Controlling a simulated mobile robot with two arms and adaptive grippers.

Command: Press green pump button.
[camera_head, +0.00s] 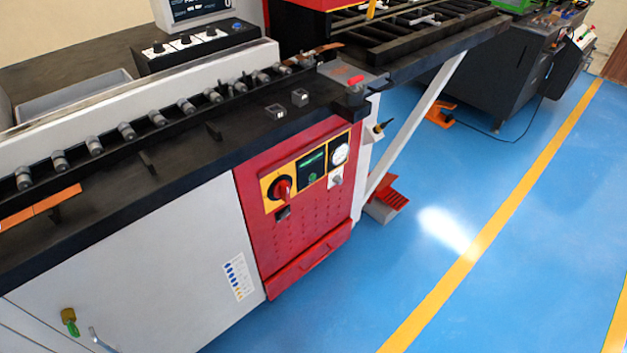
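The red front panel (290,235) of the busbar machine is in the middle of the head view. It carries a yellow-framed control strip with a red rotary switch on a yellow plate (281,189), a small dark display with green marks (313,160) and a round gauge (340,153). A small round green spot, which looks like the green button (312,177), sits just below the display. It is too small to tell whether it is pressed in. Neither of my grippers is in view, and nothing covers the panel.
The black worktop with rollers (127,130) runs above the panel. A white diagonal brace (420,118) and a red foot pedal (388,192) stand right of it. A white cabinet front (150,265) lies left. The blue floor (400,275) in front is clear.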

